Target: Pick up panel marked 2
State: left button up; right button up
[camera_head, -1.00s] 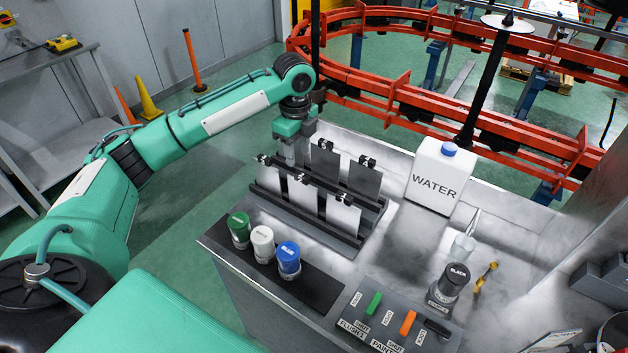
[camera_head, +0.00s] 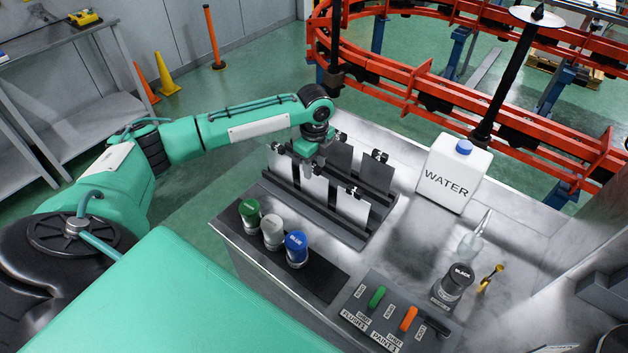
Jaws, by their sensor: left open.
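A rack (camera_head: 277,196) on the metal bench holds several upright panels with dark clips on top. Two darker panels, one near the middle (camera_head: 341,152) and one at the right (camera_head: 376,174), stand behind. The numbers on the clips are too small to read, so I cannot tell which is panel 2. My left gripper (camera_head: 309,160) is open, pointing down at the top of the middle front panel; its fingers partly hide that clip. My right gripper is out of view.
Green (camera_head: 249,213), white (camera_head: 272,233) and blue (camera_head: 296,248) lidded cups stand in front of the rack. A WATER container (camera_head: 453,174), a black-lidded cup (camera_head: 456,283) and a switch box (camera_head: 385,310) are to the right. An orange rail (camera_head: 440,90) runs behind.

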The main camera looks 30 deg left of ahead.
aim_at(314, 186)
pick_arm(q)
jog(key=shift+s+f+p, duration=0.1)
jog(key=shift+f+p, duration=0.3)
jog(key=shift+f, duration=1.25)
grip_shut()
jog(key=shift+r, duration=0.2)
